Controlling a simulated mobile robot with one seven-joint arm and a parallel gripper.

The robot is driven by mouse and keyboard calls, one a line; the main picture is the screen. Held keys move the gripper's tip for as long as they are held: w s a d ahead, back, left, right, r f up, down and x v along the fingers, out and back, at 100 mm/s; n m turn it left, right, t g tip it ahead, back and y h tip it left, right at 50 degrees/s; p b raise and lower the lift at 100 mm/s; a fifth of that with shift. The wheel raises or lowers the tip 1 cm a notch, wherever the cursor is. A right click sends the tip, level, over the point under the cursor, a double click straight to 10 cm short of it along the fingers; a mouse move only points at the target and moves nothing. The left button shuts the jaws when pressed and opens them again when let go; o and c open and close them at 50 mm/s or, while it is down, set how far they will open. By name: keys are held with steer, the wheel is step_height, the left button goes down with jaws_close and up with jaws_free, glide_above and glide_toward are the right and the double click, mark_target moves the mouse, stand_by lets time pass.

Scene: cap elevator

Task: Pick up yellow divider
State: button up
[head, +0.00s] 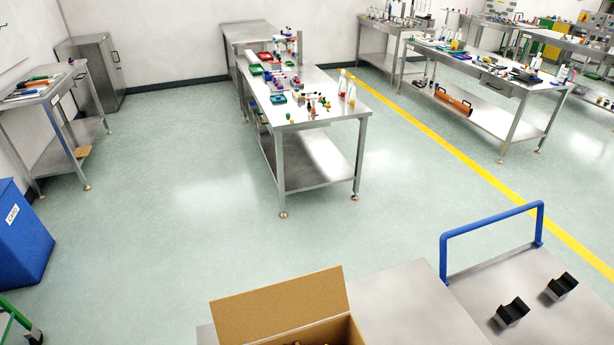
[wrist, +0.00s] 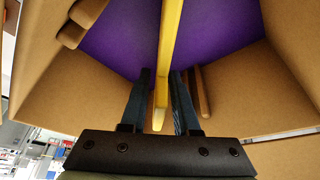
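In the wrist view, the yellow divider (wrist: 168,45) is a long thin bar running from the top edge down between my fingers. My gripper (wrist: 161,75) is open, with its two dark fingers one on each side of the divider. A narrow gap shows on the right side; the left finger is very close to the divider, and I cannot tell whether it touches. The divider is over the purple floor (wrist: 112,45) of an open cardboard box (wrist: 65,85). My gripper does not show in the head view.
Brown blocks (wrist: 85,15) lie at the box's upper left, and a brown piece (wrist: 201,92) is beside my right finger. In the head view, the box (head: 280,308) stands on a grey table (head: 400,300). Black holders (head: 512,312) and a blue handle (head: 490,222) are to its right.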

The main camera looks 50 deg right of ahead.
jaws_close()
stand_by(1.1)
